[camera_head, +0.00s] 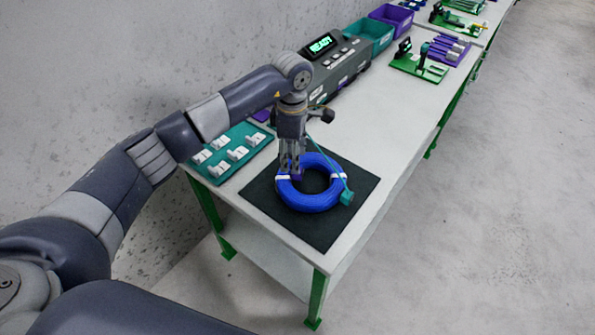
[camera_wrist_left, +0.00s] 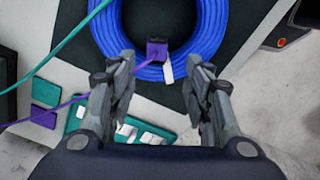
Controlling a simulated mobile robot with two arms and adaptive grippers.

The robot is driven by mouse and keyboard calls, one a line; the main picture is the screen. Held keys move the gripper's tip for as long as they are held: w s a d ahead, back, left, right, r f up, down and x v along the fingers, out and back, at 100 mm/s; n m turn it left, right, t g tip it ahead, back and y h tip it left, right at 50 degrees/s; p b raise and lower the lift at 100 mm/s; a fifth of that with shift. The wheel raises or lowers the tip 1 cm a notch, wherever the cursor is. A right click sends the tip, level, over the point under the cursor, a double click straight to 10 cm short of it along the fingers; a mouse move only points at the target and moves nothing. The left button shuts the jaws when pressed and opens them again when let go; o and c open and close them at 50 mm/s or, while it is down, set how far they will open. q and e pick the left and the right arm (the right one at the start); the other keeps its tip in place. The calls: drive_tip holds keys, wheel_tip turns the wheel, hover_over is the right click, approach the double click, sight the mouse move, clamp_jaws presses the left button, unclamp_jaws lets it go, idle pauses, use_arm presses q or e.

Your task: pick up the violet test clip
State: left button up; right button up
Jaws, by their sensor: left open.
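The violet test clip (camera_wrist_left: 157,49) sits on the blue cable coil (camera_wrist_left: 218,38), near a white tie, with a violet lead running from it. It also shows as a small violet patch in the head view (camera_head: 297,177), partly hidden by my gripper. The coil lies flat on a black mat (camera_head: 340,228). My left gripper (camera_head: 290,170) points down over the coil's left side. In the left wrist view, my left gripper (camera_wrist_left: 162,72) is open, and the clip shows between and just beyond its fingertips. I cannot tell the exact height gap. My right gripper is not in view.
A teal clip (camera_head: 347,197) on a teal lead lies at the coil's right. A teal board with white hooks (camera_head: 228,155) is left of the mat. A tester with a lit display (camera_head: 338,62) stands behind. The table right of the mat (camera_head: 393,130) is clear.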

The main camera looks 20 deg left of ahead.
use_arm(q)
drive_tip(key=shift+d+f, duration=0.1)
drive_tip(key=shift+f, duration=0.35)
drive_tip(key=f, duration=0.1)
drive_tip(key=f+p, duration=0.1)
drive_tip(key=f, duration=0.2)
drive_tip(key=shift+w+d+f+p, duration=0.1)
drive_tip(key=shift+w+f+p, duration=0.05)
drive_tip(key=shift+w+p, duration=0.15)
drive_tip(key=shift+c, duration=0.2)
drive_tip(key=c, duration=0.8)
